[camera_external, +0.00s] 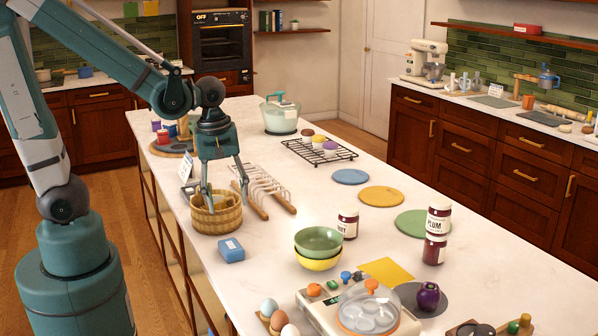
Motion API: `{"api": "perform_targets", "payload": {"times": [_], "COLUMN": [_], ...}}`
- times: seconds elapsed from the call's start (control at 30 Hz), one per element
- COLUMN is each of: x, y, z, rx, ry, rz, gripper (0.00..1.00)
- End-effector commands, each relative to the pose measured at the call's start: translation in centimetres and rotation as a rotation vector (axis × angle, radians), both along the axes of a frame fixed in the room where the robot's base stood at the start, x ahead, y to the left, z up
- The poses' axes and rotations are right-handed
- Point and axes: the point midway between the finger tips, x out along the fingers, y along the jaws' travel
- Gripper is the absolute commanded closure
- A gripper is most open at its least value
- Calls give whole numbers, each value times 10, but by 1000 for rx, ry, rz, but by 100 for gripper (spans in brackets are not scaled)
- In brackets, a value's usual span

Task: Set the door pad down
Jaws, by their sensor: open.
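My gripper (223,190) points down over the woven basket (216,218) at the near left of the white island counter. Its fingers are spread apart, with no object visible between them. One finger reaches down at the basket's opening; the other is by its far right rim. Something pale shows inside the basket, but I cannot make out what it is. I cannot tell which thing is the door pad. A small blue block (231,250) lies on the counter just in front of the basket. A yellow flat square (387,271) lies farther right.
A white rack with wooden rails (264,190) stands close right of the basket. Stacked bowls (318,247), a dark jar (347,223) and stacked plum jars (436,232) stand farther right. Round mats (381,196) lie behind. Bare counter (285,225) shows between rack and bowls.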

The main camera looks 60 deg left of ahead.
Motion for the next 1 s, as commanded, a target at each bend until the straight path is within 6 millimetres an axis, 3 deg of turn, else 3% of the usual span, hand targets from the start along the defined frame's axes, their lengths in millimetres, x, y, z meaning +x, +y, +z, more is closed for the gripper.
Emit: {"api": "perform_targets", "payload": {"times": [0.47,1.0], "x": [-6,-18], "y": [10,21], "z": [51,105], "rx": [98,341], "ry": [-200,-391], "rz": [-497,-1034], "gripper": [51,51]}}
